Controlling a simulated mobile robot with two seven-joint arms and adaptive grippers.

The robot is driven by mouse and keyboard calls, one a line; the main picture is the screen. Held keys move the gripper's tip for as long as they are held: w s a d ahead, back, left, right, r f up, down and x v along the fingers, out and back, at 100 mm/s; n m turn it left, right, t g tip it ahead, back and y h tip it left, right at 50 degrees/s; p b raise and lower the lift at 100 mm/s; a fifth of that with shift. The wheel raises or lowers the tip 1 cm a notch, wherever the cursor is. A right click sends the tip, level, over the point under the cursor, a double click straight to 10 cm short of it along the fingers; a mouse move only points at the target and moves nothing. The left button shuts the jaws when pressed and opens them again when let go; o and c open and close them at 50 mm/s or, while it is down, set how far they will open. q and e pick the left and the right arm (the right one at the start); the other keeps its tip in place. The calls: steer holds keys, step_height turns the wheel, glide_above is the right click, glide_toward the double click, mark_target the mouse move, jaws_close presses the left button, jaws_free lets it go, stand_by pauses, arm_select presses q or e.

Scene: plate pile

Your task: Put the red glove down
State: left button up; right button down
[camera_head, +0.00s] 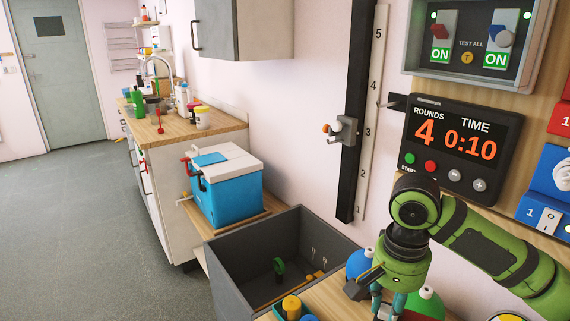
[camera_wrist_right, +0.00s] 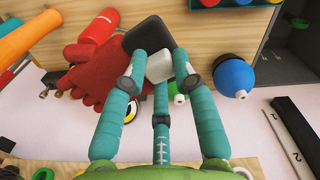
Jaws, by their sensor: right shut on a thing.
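The red glove (camera_wrist_right: 93,78) shows in the right wrist view at upper left, fingers spread to the left. A dark grey, cuff-like piece (camera_wrist_right: 148,35) adjoins its right side, with a whitish piece under it. My right gripper (camera_wrist_right: 160,66) has its three teal fingers closed at the dark and whitish pieces, beside the glove's palm. I cannot tell clearly whether the glove touches the surface behind it. In the head view the right gripper (camera_head: 385,308) points down at the lower right, and I cannot make out the glove there. My left gripper is in neither view.
A dark grey open bin (camera_head: 230,275) stands left of the right gripper. A blue cooler (camera_head: 228,195) stands beyond the bin. The grey floor at left is clear.

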steer(key=s+a+n+p, duration=0.1)
steer(key=n, duration=0.1)
steer(key=s+a+n+p, duration=0.1)
steer(key=s+n, duration=0.1)
steer(key=s+a+f+n+p, duration=0.1)
steer(key=n, duration=0.1)
steer(key=shift+s+f+n, duration=0.1)
steer(key=shift+s+n, duration=0.2)
